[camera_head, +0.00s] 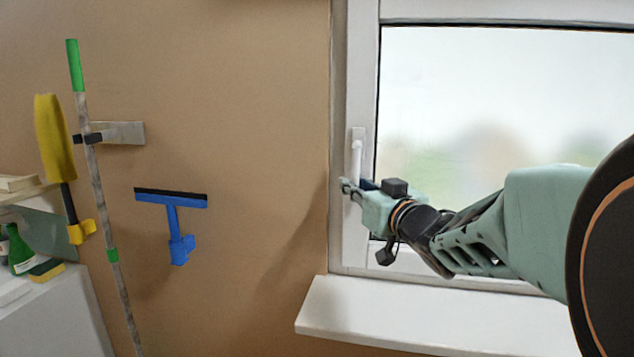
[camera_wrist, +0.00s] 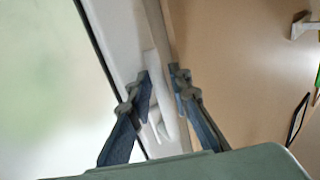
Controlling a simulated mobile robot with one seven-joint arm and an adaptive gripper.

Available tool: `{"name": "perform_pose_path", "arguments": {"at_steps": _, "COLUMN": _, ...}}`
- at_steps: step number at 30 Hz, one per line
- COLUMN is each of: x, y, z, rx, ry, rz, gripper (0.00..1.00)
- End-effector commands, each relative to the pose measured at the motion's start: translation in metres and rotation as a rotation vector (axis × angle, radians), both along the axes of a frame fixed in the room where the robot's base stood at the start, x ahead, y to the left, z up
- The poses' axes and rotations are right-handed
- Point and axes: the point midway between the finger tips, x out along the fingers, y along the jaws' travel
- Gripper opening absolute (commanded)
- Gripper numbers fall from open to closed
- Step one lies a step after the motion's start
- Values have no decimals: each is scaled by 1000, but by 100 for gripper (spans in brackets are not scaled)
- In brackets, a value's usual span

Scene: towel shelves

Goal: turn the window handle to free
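The white window handle (camera_head: 356,156) sits on the left upright of the window frame (camera_head: 361,80). It appears roughly vertical, with its lower part hidden by my gripper in the head view. My gripper (camera_head: 346,188) is at the lower part of the handle. In the wrist view the handle (camera_wrist: 156,75) lies between the two spread fingertips of my gripper (camera_wrist: 162,88). The fingers are apart, one on each side of it. I cannot tell whether either finger touches the handle.
A white sill (camera_head: 400,312) juts out below the window. On the brown wall to the left hang a blue squeegee (camera_head: 172,215), a green-ended pole (camera_head: 93,170) and a yellow duster (camera_head: 53,135). A green bottle (camera_head: 20,250) stands at the far left.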

Motion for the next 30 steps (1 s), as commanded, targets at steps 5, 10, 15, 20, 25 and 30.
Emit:
{"name": "perform_pose_path", "arguments": {"at_steps": 5, "x": 0, "y": -1, "z": 0, "rx": 0, "ry": 0, "rz": 0, "gripper": 18}}
{"name": "perform_pose_path", "arguments": {"at_steps": 10, "x": -1, "y": -1, "z": 0, "rx": 0, "ry": 0, "rz": 0, "gripper": 18}}
{"name": "perform_pose_path", "arguments": {"at_steps": 15, "x": 0, "y": -1, "z": 0, "rx": 0, "ry": 0, "rz": 0, "gripper": 1}}
{"name": "perform_pose_path", "arguments": {"at_steps": 20, "x": 0, "y": -1, "z": 0, "rx": 0, "ry": 0, "rz": 0, "gripper": 0}}
{"name": "perform_pose_path", "arguments": {"at_steps": 25, "x": 0, "y": -1, "z": 0, "rx": 0, "ry": 0, "rz": 0, "gripper": 0}}
{"name": "perform_pose_path", "arguments": {"at_steps": 30, "x": 1, "y": -1, "z": 1, "rx": -6, "ry": 2, "rz": 0, "gripper": 0}}
